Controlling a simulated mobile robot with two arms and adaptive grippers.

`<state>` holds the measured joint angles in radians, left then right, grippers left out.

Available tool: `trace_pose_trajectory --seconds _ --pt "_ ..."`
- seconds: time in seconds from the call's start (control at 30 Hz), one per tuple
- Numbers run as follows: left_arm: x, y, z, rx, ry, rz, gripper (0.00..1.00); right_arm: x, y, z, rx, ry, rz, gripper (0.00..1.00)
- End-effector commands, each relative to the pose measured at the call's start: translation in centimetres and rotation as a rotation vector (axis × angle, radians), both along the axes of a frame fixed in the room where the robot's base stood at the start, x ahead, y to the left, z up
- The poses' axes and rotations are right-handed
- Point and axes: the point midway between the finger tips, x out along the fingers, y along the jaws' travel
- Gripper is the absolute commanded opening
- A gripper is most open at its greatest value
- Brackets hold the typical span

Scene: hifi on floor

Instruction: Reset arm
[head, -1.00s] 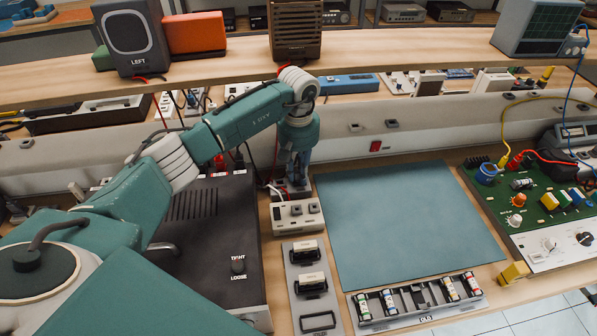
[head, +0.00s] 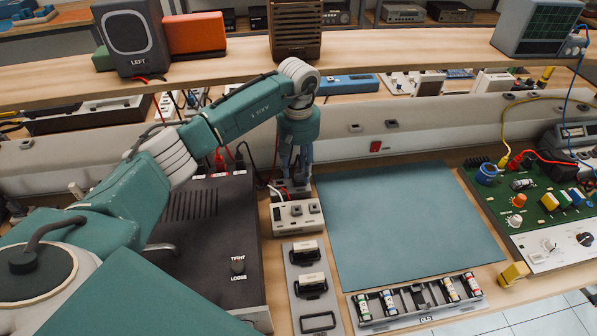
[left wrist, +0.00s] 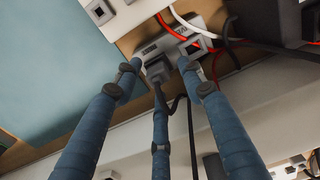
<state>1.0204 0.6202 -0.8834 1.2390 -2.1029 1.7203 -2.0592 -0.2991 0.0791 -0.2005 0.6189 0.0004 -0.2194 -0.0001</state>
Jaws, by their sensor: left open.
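My left gripper (head: 292,176) points down behind the white switch box, over a small grey power strip at the back of the bench. In the left wrist view its blue fingers (left wrist: 160,68) are spread open. A dark grey plug (left wrist: 157,70) with a black cord sits at the strip (left wrist: 180,38), between the fingertips. I cannot tell whether any finger touches it. My right gripper is out of view.
The white switch box (head: 297,213) stands in front of the gripper. A black amplifier (head: 210,225) lies left, under my arm. A bare teal mat (head: 410,220) is right. The wooden shelf (head: 400,52) runs behind. Red, white and black cords lie close to the fingers.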

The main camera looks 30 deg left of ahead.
Motion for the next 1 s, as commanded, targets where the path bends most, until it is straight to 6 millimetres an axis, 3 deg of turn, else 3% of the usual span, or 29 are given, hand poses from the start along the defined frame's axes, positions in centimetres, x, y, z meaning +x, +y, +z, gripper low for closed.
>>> trace_pose_trajectory --seconds 0.2,0.4,1.0 --pt "0.1 0.0 5.0 0.001 -0.007 -0.001 0.41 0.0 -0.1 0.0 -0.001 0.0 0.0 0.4" --pt "0.1 0.1 8.4 0.001 -0.004 -0.001 0.41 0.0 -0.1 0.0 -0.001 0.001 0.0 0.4" --pt "0.0 0.1 12.3 0.0 -0.002 0.0 0.41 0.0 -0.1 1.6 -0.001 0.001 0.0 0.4"
